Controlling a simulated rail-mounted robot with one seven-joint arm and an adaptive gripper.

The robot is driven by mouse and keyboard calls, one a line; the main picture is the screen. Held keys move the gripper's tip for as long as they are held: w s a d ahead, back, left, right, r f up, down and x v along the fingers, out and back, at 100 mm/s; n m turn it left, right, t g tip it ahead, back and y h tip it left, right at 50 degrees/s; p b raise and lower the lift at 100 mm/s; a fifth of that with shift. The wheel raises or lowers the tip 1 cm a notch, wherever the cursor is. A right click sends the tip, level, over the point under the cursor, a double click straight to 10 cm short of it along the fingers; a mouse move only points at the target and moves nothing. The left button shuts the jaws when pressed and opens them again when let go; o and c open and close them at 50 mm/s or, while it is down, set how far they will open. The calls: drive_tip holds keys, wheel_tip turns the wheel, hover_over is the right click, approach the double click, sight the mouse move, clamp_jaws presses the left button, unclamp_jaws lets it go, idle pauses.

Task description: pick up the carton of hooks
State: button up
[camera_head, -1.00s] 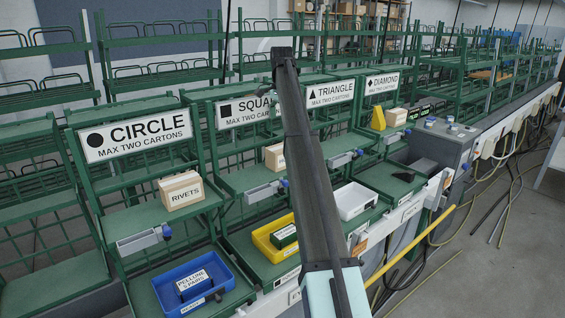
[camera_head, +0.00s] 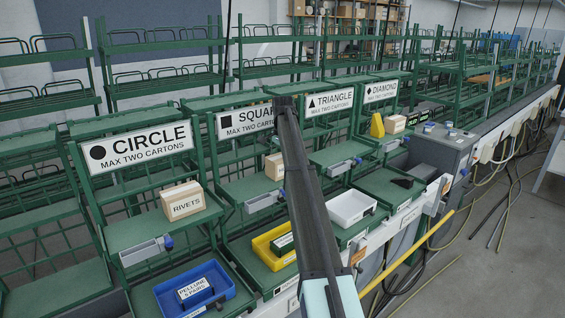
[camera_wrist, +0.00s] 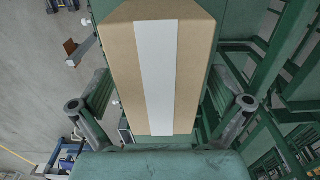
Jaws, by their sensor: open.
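In the wrist view a tan carton (camera_wrist: 118,62) with a white strip along its top lies between the open, spread fingers of my gripper (camera_wrist: 160,106). Gaps show between the carton and both fingers. No name can be read on it, so I cannot tell whether it holds hooks. In the head view my arm (camera_head: 308,190) rises in front of the shelves, and its gripper cannot be made out. A tan carton (camera_head: 273,167) on the square shelf is partly hidden by the arm. Another small carton (camera_head: 395,124) stands on the diamond shelf, its label unreadable.
A carton labelled rivets (camera_head: 183,201) stands on the circle shelf. Below are a blue bin (camera_head: 222,300), a yellow bin (camera_head: 262,247) and a white bin (camera_head: 350,208). A yellow block (camera_head: 377,125) stands beside the diamond carton. Green frame posts stand close to the gripper's right.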

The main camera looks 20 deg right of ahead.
drive_tip(key=shift+f, duration=0.7)
drive_tip(key=c, duration=1.6)
drive_tip(key=shift+r, duration=0.1)
drive_tip(key=c, duration=0.3)
